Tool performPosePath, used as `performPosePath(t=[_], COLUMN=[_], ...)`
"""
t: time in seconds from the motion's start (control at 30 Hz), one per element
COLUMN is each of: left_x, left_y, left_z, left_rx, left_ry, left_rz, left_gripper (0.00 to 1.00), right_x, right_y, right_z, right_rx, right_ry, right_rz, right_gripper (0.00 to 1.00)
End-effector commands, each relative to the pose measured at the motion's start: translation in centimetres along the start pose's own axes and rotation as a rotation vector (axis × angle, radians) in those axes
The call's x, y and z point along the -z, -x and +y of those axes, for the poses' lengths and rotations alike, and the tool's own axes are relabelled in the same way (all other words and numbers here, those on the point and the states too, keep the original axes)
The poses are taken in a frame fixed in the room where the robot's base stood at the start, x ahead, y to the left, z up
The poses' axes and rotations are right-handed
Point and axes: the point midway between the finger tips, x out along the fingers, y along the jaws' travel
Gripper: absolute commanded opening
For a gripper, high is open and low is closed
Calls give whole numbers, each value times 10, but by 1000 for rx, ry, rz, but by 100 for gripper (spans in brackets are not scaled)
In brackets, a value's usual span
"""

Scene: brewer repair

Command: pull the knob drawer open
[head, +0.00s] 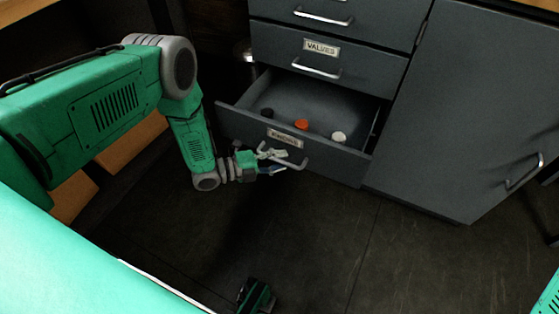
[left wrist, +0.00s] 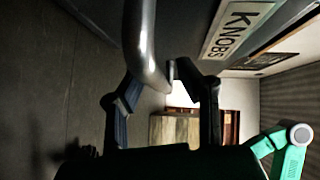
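The knob drawer (head: 343,158) is the lowest drawer of the grey cabinet and stands pulled out, its inside showing. Its label (left wrist: 237,29) reads KNOBS in the left wrist view. Its metal handle (head: 295,164) crosses between my left fingers in the left wrist view (left wrist: 140,40). My left gripper (head: 271,161) is at the drawer front, with both fingertips (left wrist: 153,72) drawn in against the handle's two sides. Inside the drawer lie a dark knob (head: 267,112), an orange knob (head: 301,124) and a pale knob (head: 338,137).
The drawer labelled VALVES (head: 340,58) above is shut, as is the top drawer (head: 345,17). A cabinet door (head: 455,110) with a handle is shut at the right.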

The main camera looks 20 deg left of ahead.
Motion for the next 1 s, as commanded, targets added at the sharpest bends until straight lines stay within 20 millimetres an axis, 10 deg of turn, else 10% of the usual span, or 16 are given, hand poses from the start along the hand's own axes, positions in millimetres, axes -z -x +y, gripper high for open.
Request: performPosePath(t=[0.07,0.17,1.0], left_x=[0,0,58], left_y=[0,0,58], left_z=[0,0,19], left_rx=[0,0,-5], left_ry=[0,0,3], left_rz=[0,0,3], left_gripper=[31,0,0], right_x=[0,0,2], right_y=[0,0,45], right_z=[0,0,0], right_rx=[0,0,0], right_ry=[0,0,0], right_rz=[0,0,0], right_gripper=[95,95,95])
